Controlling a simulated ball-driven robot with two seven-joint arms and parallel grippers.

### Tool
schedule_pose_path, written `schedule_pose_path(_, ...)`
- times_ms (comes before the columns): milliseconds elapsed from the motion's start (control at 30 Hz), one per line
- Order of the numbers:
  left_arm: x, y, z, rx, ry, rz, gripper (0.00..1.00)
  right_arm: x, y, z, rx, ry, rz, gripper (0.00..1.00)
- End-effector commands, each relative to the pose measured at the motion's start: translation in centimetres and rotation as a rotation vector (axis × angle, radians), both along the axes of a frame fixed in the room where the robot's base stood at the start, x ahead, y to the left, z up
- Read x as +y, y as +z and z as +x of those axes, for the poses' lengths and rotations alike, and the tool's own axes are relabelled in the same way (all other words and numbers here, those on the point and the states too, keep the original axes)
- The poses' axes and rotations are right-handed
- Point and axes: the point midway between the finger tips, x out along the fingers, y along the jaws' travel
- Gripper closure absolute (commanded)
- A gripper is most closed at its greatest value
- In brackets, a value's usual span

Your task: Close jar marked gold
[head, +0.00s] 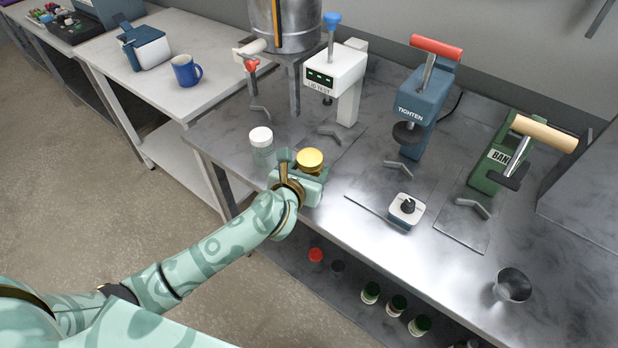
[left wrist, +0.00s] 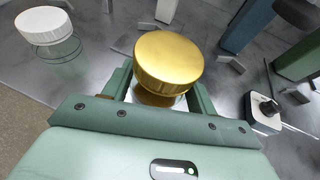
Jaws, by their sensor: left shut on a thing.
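A jar with a gold lid (head: 309,159) is at my left gripper (head: 298,180), near the front left of the metal bench. The gold lid also shows large in the left wrist view (left wrist: 168,62), with a little of the clear jar under it between the fingers. My left gripper is shut on this jar below the lid. The fingers hide most of the jar, so I cannot tell whether it touches the bench. The lid looks slightly tilted in the left wrist view. My right gripper is not in view.
A clear jar with a white lid (head: 262,142) stands just left of my gripper. Behind are a white lid press (head: 336,80), a blue tighten press (head: 424,105) and a green band press (head: 497,160). A small knobbed box (head: 405,211) and a metal cup (head: 512,285) stand right.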

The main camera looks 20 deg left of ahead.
Motion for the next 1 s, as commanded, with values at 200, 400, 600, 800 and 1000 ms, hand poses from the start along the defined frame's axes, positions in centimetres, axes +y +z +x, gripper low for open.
schedule_pose_path(200, 0.1, -2.4, 0.5, 0.002, -0.001, -0.001, 1.00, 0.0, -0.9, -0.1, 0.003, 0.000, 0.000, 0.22)
schedule_pose_path(400, 0.1, -3.6, 0.5, -0.002, 0.000, 0.001, 1.00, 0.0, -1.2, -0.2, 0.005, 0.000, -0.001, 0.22)
schedule_pose_path(600, 0.1, -3.6, 0.5, -0.002, 0.000, 0.000, 1.00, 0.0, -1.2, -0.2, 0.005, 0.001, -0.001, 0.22)
schedule_pose_path(800, 0.1, -4.0, 0.5, 0.001, 0.000, 0.000, 0.21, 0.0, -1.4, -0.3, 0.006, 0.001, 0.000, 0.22)
schedule_pose_path(1000, 0.1, -4.0, 0.5, 0.001, 0.000, 0.000, 0.21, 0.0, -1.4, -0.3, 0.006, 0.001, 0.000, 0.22)
